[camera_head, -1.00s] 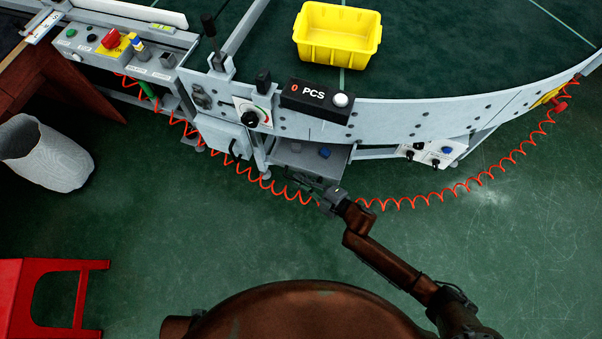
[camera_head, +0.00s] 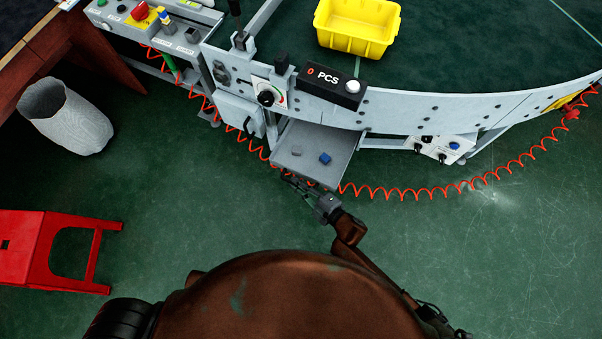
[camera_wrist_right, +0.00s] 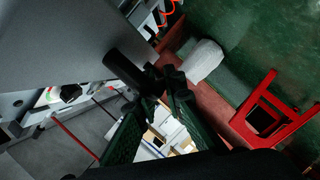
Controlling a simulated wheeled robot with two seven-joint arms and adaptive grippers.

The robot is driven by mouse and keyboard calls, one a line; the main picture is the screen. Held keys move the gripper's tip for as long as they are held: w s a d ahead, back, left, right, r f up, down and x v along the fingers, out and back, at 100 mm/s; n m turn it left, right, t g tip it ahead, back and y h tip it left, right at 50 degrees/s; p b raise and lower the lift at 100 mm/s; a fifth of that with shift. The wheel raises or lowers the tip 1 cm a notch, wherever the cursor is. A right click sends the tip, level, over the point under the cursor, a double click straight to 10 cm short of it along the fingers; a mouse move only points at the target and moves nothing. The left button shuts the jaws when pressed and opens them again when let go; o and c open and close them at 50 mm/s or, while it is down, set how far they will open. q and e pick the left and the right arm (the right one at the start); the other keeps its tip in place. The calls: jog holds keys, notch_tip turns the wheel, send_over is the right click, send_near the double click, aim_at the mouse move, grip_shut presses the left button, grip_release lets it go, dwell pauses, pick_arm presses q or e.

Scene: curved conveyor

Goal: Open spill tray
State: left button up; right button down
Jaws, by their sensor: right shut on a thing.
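The grey spill tray (camera_head: 312,168) sticks out from under the conveyor's curved side, just below the counter box. A small blue block (camera_head: 325,158) and a small grey block (camera_head: 296,151) lie in it. My right gripper (camera_head: 300,187) is at the tray's front edge, shut on its handle. In the right wrist view the dark bar-like handle (camera_wrist_right: 128,70) lies at the fingertips of my right gripper (camera_wrist_right: 158,84), beside a large grey panel. The exact grip is dark and hard to see. My left gripper is not in view.
A coiled red hose (camera_head: 400,193) hangs along the conveyor, close to the tray. A yellow bin (camera_head: 356,28) stands on the green belt. A white waste basket (camera_head: 70,118) and a red stool (camera_head: 50,250) stand on the floor at left. Floor at right is clear.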

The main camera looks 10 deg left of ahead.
jog(key=shift+f, duration=0.1)
jog(key=c, duration=2)
grip_release()
jog(key=shift+d, duration=0.1)
jog(key=v, duration=1.2)
jog(key=shift+s, duration=0.1)
